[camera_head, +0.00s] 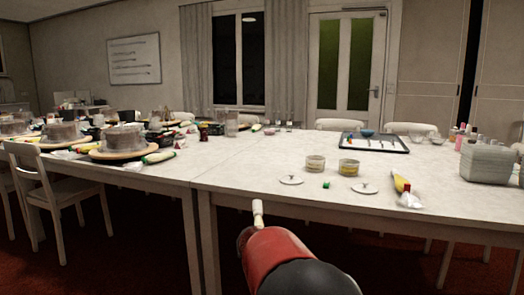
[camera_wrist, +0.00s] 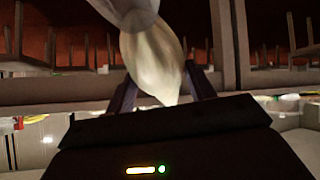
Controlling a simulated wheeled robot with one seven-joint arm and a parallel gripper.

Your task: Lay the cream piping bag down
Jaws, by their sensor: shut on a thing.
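The cream piping bag (camera_wrist: 152,62) is between the two dark fingers of my gripper (camera_wrist: 162,88) in the wrist view. Its pale body narrows toward the palm, and a greyish, see-through part (camera_wrist: 132,14) runs out of the top of the picture. My gripper is shut on it. In the head view a small cream piece of the bag (camera_head: 258,212) sticks up past my red and black arm, in front of the table's (camera_head: 235,180) near edge. My arm hides the rest of the bag and the gripper there.
On the table are two small tubs (camera_head: 315,164), two white discs (camera_head: 291,180), a green cap (camera_head: 326,184) and a yellow bag with a red cap (camera_head: 402,184). Cakes on turntables (camera_head: 124,142) stand left. The near middle is clear.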

